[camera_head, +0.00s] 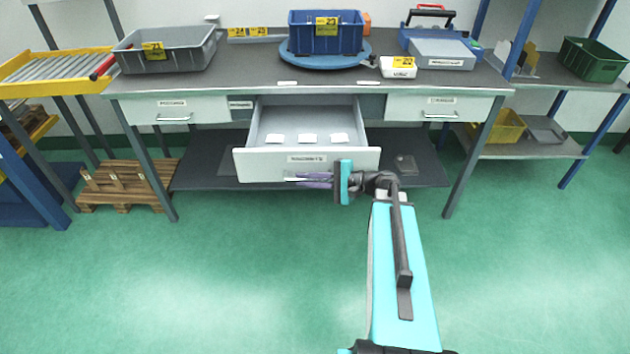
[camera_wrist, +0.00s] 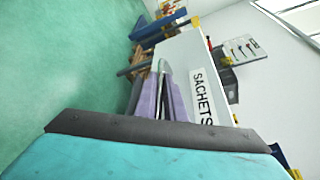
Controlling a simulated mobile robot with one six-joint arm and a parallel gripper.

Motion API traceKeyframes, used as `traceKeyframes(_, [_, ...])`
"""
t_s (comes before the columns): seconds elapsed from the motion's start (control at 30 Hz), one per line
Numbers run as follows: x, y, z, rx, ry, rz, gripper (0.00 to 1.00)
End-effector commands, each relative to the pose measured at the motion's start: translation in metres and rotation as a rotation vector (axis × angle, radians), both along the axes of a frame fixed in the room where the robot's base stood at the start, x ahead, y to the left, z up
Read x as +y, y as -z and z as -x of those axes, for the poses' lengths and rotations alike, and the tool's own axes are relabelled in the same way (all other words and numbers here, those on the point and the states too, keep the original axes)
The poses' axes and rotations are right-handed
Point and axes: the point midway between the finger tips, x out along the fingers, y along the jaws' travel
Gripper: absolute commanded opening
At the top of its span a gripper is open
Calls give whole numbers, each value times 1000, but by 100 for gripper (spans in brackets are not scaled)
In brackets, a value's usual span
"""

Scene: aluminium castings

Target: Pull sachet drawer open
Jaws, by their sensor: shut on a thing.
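The sachet drawer (camera_head: 258,164) is the middle drawer of the workbench and stands pulled out, with three white sachets (camera_head: 308,138) lying in a row on its floor. Its front carries a label, which reads SACHETS in the wrist view (camera_wrist: 203,97). My gripper (camera_head: 300,180) is at the lower part of the drawer front, below the label. Its purple fingers (camera_wrist: 165,100) are shut on the drawer handle, which is mostly hidden by the fingers in both views.
The workbench (camera_head: 250,70) has closed drawers left and right. On top stand a grey crate (camera_head: 165,58), a blue crate (camera_head: 325,40) on a round blue turntable and a grey-lidded case (camera_head: 440,52). A wooden pallet (camera_head: 125,187) lies at left. Green floor in front is clear.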

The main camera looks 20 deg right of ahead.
Motion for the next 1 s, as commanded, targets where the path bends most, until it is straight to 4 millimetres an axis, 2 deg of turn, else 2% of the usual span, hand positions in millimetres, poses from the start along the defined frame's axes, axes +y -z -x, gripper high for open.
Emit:
traceKeyframes(0.53, [0, -1, -2, -1, 2, -4, 0])
traceKeyframes(0.57, [0, -1, -2, -1, 2, -4, 14])
traceKeyframes(0.63, [-1, -1, -2, 0, 3, -4, 26])
traceKeyframes(1.0, [-4, -1, -1, 0, 7, -2, 28])
